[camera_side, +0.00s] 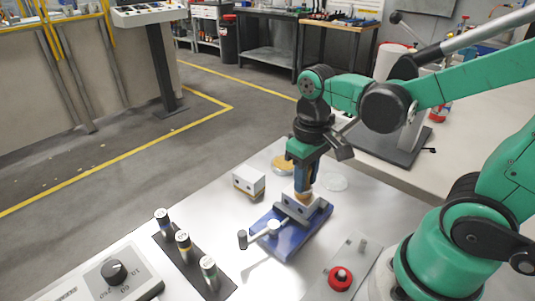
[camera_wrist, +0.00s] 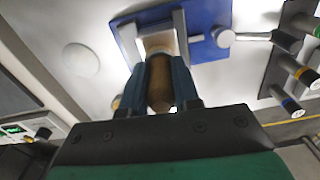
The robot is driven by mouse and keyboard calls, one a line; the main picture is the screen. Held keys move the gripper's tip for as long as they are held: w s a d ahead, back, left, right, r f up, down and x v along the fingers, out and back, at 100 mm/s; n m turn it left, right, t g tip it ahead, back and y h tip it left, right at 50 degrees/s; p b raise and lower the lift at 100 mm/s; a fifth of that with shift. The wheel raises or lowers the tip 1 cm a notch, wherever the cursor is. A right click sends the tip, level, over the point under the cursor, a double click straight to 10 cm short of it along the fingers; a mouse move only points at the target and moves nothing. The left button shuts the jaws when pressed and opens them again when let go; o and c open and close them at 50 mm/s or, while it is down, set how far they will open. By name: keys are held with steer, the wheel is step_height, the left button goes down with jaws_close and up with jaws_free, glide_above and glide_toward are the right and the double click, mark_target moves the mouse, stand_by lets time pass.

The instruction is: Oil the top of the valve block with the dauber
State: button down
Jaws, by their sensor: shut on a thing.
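My gripper (camera_side: 305,187) is shut on the dauber, pointing down over the blue vise (camera_side: 316,226). In the wrist view, the dauber's brown handle (camera_wrist: 160,82) is between my two blue fingers (camera_wrist: 161,90). The vise also shows in the wrist view (camera_wrist: 206,22).
A pale block (camera_side: 249,179) stands left of the vise. An amber dish (camera_side: 283,162) and a clear disc (camera_side: 335,182) lie behind. Several banded cylinders, one here (camera_side: 184,245), stand on a black strip beside a knob box (camera_side: 118,276).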

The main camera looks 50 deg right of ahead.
steer(key=shift+a, duration=0.85)
steer(key=shift+w+a+f, duration=0.1)
steer(key=shift+w+a, duration=0.1)
steer(key=shift+w, duration=0.35)
steer(key=shift+s+d+r, duration=0.1)
steer(key=shift+d+r, duration=0.1)
steer(key=shift+d, duration=1.45)
steer(key=shift+a, duration=1.65)
step_height(320, 180, up, 8)
steer(key=shift+f, duration=0.2)
